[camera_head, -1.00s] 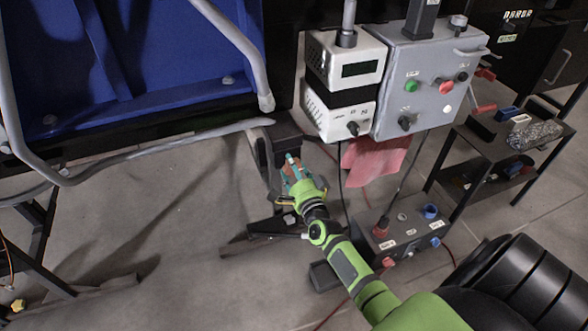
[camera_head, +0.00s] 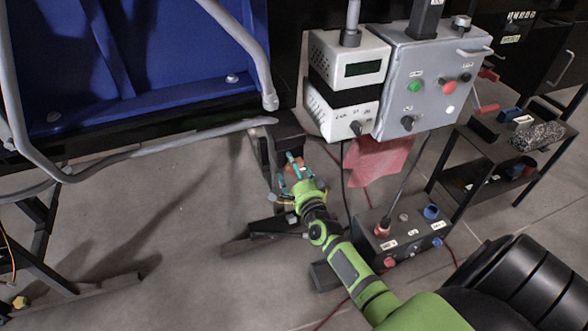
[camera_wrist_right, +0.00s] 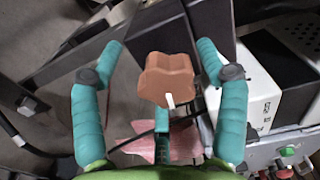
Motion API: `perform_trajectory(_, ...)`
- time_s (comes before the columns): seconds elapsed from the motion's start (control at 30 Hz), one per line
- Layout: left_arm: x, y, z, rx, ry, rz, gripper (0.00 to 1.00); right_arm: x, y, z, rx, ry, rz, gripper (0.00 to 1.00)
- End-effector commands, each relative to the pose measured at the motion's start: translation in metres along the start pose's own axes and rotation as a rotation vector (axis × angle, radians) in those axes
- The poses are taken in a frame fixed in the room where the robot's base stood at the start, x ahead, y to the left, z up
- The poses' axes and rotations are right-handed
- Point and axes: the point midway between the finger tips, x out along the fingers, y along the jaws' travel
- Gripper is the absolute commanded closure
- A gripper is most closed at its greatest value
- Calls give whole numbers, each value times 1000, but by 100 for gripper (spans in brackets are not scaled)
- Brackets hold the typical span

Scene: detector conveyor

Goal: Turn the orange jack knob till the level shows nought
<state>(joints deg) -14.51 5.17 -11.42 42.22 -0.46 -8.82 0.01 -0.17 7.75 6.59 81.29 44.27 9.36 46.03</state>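The orange-brown lobed jack knob (camera_wrist_right: 166,78) has a white mark on its edge. In the head view the knob (camera_head: 294,168) is small, on the dark jack below the conveyor. My right gripper (camera_wrist_right: 160,48) is open. Its teal fingers stand on both sides of the knob with visible gaps, and a third finger shows below it in the wrist view. In the head view the right gripper (camera_head: 287,172) is at the knob. I cannot make out a level reading. My left gripper is not in view.
White instrument boxes (camera_head: 348,62) and a grey control box (camera_head: 428,85) with buttons stand above right. A red cloth (camera_head: 374,162) hangs beneath. A dark plug box (camera_head: 408,232) with cables is on the floor. A shelf (camera_head: 485,140) stands right. The blue conveyor bed (camera_head: 150,50) is at left.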

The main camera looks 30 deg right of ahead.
Motion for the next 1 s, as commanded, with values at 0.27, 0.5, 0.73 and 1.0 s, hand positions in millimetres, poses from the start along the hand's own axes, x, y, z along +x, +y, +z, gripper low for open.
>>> perform_trajectory(0.27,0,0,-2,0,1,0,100,-15,0,-1,0,2,-1,26)
perform_trajectory(0.5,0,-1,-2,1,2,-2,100,-65,0,0,-1,1,1,26)
perform_trajectory(0.73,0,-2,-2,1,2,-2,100,-106,0,1,-1,-1,2,26)
perform_trajectory(1.0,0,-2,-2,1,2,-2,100,-120,-1,1,-1,0,-1,26)
